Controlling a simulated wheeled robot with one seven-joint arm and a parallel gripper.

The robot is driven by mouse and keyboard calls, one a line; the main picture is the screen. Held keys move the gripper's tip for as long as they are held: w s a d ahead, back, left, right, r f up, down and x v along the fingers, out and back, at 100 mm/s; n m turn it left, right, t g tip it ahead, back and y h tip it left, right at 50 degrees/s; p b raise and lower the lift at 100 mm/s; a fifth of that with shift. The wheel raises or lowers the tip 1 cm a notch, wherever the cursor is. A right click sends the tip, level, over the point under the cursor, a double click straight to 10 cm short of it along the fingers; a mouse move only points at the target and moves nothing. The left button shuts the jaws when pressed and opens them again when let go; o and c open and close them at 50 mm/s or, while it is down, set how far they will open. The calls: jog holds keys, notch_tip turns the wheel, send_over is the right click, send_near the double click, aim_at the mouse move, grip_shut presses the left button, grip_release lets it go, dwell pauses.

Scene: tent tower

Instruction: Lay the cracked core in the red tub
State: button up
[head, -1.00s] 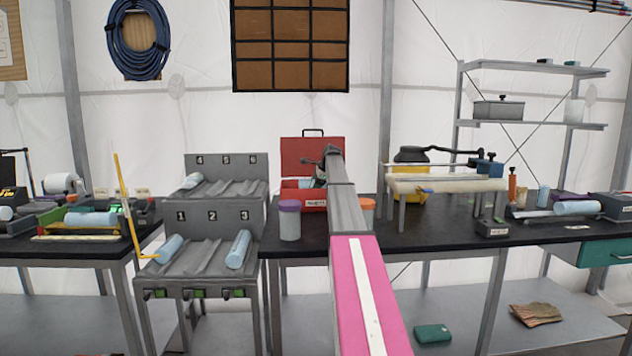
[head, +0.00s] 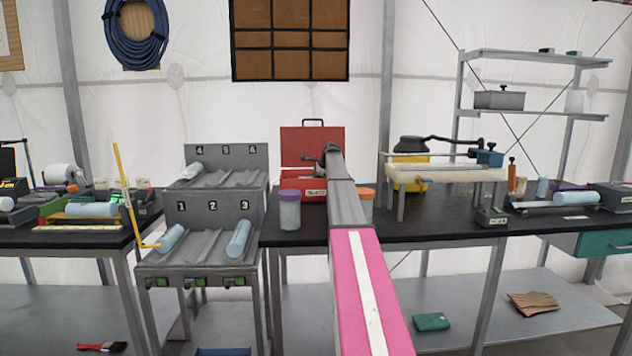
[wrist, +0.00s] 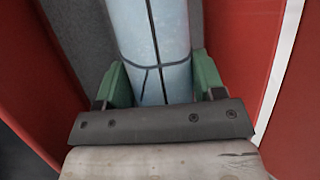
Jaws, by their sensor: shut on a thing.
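The cracked core (wrist: 150,30) is a pale blue cylinder with dark crack lines in the wrist view. My gripper (wrist: 162,80) is shut on it, with a green finger pad on each side. Red walls of the red tub (wrist: 235,45) rise on both sides of the core, over a dark grey floor. In the head view the red tub (head: 292,195) is a red box with its lid raised, on the black bench. My arm reaches to it and hides part of it. The core is not clearly visible there, and I cannot tell whether it touches the floor.
A purple-lidded jar (head: 289,210) and an orange-lidded jar (head: 366,205) stand near the tub. A grey numbered rack (head: 205,240) with pale cores stands left. The raised red lid (head: 312,146) backs the tub. A pale stand (head: 440,178) is on the right.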

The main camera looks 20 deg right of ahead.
jog(key=shift+s+a+f, duration=0.1)
jog(key=shift+s+f, duration=0.1)
jog(key=shift+f, duration=0.4)
jog(key=o, duration=1.1)
jog(key=shift+c, duration=0.2)
jog(key=shift+s, duration=0.1)
jog(key=shift+o, duration=0.9)
jog(key=w+v, duration=0.1)
jog(key=v, duration=1)
jog(key=shift+s+r, duration=0.15)
jog(key=shift+r, duration=0.4)
jog(key=shift+s, duration=0.1)
